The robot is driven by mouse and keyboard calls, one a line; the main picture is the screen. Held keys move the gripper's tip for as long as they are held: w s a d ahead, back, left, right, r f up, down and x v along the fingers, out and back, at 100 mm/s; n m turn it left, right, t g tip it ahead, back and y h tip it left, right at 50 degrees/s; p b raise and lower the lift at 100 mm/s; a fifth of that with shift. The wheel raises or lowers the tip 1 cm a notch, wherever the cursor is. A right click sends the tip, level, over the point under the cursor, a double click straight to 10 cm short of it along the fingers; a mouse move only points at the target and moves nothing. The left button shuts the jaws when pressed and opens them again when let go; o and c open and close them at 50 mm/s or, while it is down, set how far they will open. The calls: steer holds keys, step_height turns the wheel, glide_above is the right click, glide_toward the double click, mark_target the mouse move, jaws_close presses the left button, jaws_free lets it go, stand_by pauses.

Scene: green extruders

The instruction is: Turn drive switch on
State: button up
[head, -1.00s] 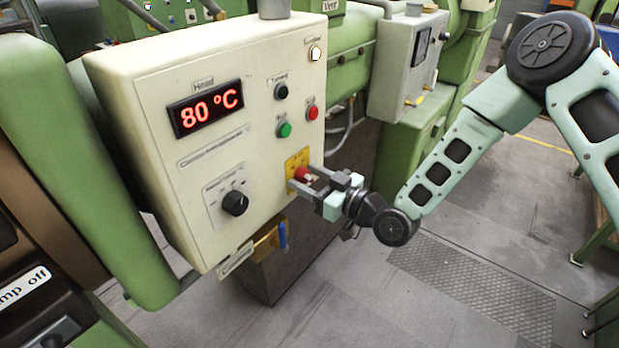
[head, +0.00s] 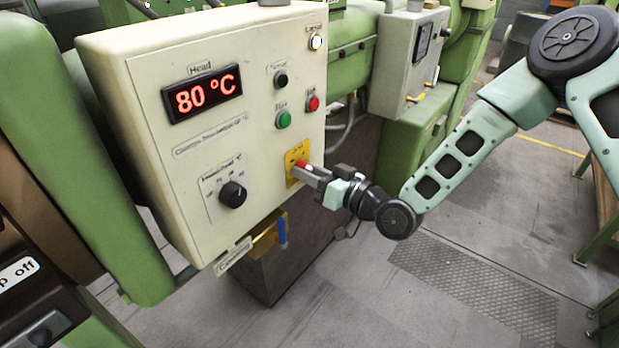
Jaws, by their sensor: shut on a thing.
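A cream control box (head: 165,160) fills the left middle of the head view. On its lower right front is a yellow plate (head: 291,157) with a red switch (head: 301,163), mostly hidden by my gripper. My gripper (head: 306,174) reaches in from the right with its fingertips at the plate. It is shut on the red switch. The fingers overlap in this view, so the switch's angle is hard to tell.
Above the switch are a green button (head: 284,119), a red button (head: 313,103) and a black one (head: 281,80). A black dial (head: 232,194) sits to the left. A blue-handled valve (head: 282,230) is just below the box.

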steer(key=m+b, duration=0.2)
steer(key=m, duration=0.2)
steer(key=shift+m, duration=0.4)
steer(key=m+b, duration=0.1)
steer(key=m, duration=0.4)
steer(key=shift+m, duration=0.3)
steer(key=o, duration=1)
steer(key=shift+p+v, duration=2.25)
steer(key=shift+v, duration=6.45)
